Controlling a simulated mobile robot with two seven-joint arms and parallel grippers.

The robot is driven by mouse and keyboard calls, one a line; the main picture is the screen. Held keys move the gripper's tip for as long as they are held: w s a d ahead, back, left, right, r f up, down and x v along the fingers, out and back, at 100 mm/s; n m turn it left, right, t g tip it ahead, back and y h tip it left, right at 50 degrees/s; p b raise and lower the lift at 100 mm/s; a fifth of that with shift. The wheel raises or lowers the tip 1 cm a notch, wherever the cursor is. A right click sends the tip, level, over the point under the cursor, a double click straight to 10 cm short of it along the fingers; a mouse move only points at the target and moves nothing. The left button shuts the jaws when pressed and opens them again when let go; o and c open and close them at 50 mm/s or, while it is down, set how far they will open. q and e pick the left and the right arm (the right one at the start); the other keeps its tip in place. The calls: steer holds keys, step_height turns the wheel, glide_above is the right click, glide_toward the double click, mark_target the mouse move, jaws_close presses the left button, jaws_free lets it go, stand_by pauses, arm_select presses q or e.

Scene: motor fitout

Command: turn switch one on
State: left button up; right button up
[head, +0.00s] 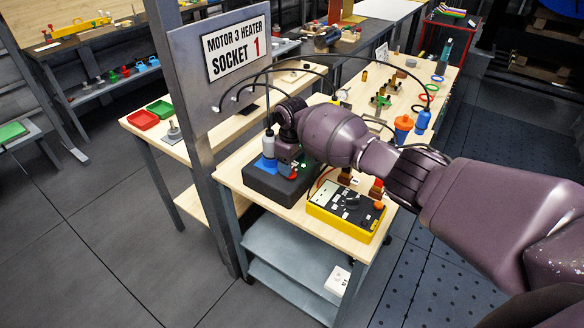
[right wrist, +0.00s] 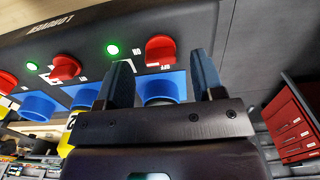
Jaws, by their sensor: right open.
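A dark switch box (head: 262,182) stands on the wooden bench behind the sign post. In the right wrist view its panel (right wrist: 215,25) has red rotary switches above blue sockets. The nearest red switch (right wrist: 160,48) lies between my open right fingertips (right wrist: 163,65) in the picture; contact cannot be told. Another red switch (right wrist: 66,64) is to its left. Green lamps (right wrist: 113,50) are lit on the panel. I cannot read which switch is number one. In the head view my right gripper (head: 288,157) is over the box, partly hiding it. My left gripper is out of view.
A sign (head: 236,47) reads "MOTOR 3 HEATER SOCKET 1". A blue plug (head: 268,147) with a black cable stands at the box. A yellow control box (head: 345,212) is on the bench to the right. Black cables arch over the bench. A red cabinet (right wrist: 290,125) shows at right.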

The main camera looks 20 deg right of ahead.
step_height(320, 180, up, 9)
steer(key=shift+f, duration=0.2)
stand_by(0.5)
